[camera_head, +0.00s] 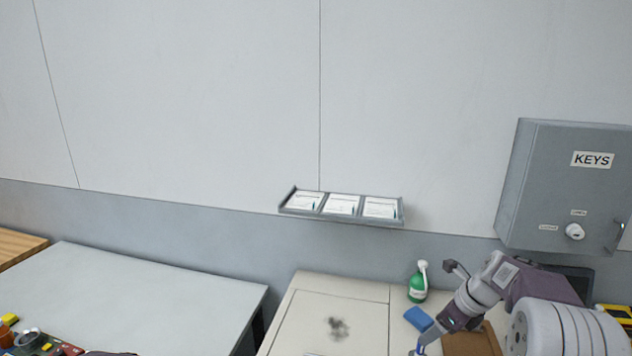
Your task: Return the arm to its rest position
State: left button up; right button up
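My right arm comes in from the right edge, its forearm bent toward the lower left. My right gripper (421,347) points down near the bottom edge, over the right part of a cream cabinet top. Its fingertips are small and partly cut off by the frame, so I cannot tell whether they are open or shut. My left gripper does not show.
A grey key cabinet (562,190) hangs above my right arm. A green spray bottle (418,287) and a blue sponge (418,319) are beside the wrist. A wall rack (341,218) holds papers. The cream cabinet top (300,322) has a dark smudge. A pale table (150,290) stands left.

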jog(key=s+a+f+n+g, duration=0.2)
jog(key=s+a+f+n, duration=0.1)
jog(key=s+a+n, duration=0.85)
jog(key=s+f+n+h+b, duration=0.1)
jog(key=s+f+n+h, duration=0.1)
jog(key=s+f+n, duration=0.4)
jog(key=s+n, duration=0.5)
jog(key=n, duration=0.5)
jog(key=shift+s+g, duration=0.3)
jog(key=shift+g, duration=0.1)
jog(key=shift+s, duration=0.1)
